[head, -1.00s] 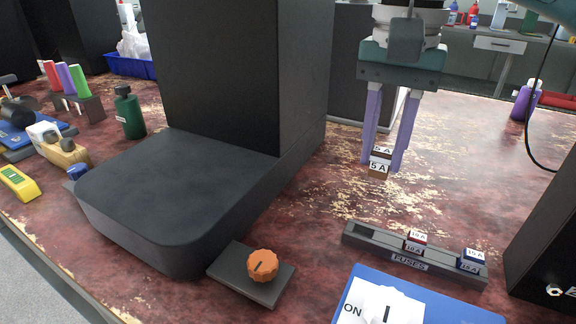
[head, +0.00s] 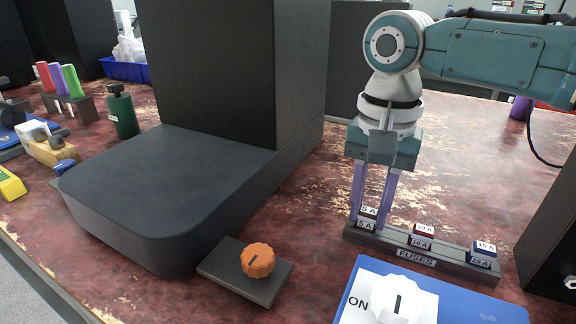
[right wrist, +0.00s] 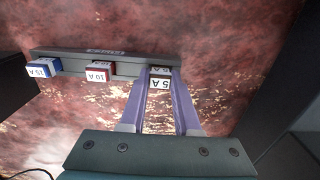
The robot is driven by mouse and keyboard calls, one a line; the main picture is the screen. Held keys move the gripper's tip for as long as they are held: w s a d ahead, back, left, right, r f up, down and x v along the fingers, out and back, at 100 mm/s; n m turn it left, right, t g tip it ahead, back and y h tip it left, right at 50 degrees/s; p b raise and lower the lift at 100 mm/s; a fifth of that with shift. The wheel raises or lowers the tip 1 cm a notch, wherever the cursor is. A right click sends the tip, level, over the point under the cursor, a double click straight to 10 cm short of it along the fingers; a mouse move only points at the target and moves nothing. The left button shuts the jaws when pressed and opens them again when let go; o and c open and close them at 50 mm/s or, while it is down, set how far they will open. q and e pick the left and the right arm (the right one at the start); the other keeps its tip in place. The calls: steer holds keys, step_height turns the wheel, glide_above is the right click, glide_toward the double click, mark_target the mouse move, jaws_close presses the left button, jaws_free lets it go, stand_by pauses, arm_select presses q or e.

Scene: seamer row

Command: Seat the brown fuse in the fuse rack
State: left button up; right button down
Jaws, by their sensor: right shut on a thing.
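The brown fuse (head: 366,224), marked 5 A, is between the purple fingers of my right gripper (head: 372,218), which is shut on it. It stands upright at the left end of the dark fuse rack (head: 452,266). In the right wrist view the fuse (right wrist: 160,82) overlaps the end of the rack (right wrist: 128,70); whether it is fully down in its slot cannot be told. A red 10 A fuse (head: 422,238) and a blue 15 A fuse (head: 483,254) sit in the rack's middle and right places. My left gripper is not in view.
A blue panel with a white ON switch (head: 398,302) lies in front of the rack. An orange knob on a dark plate (head: 258,262) is to the left, beside a large black machine (head: 150,190). A black box (head: 552,240) stands at the right.

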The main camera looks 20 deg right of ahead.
mark_target(369, 211)
steer(key=shift+f, duration=0.15)
steer(key=c, duration=0.6)
jaws_free()
step_height(369, 211, up, 12)
steer(key=p, duration=0.4)
steer(key=shift+r, duration=0.2)
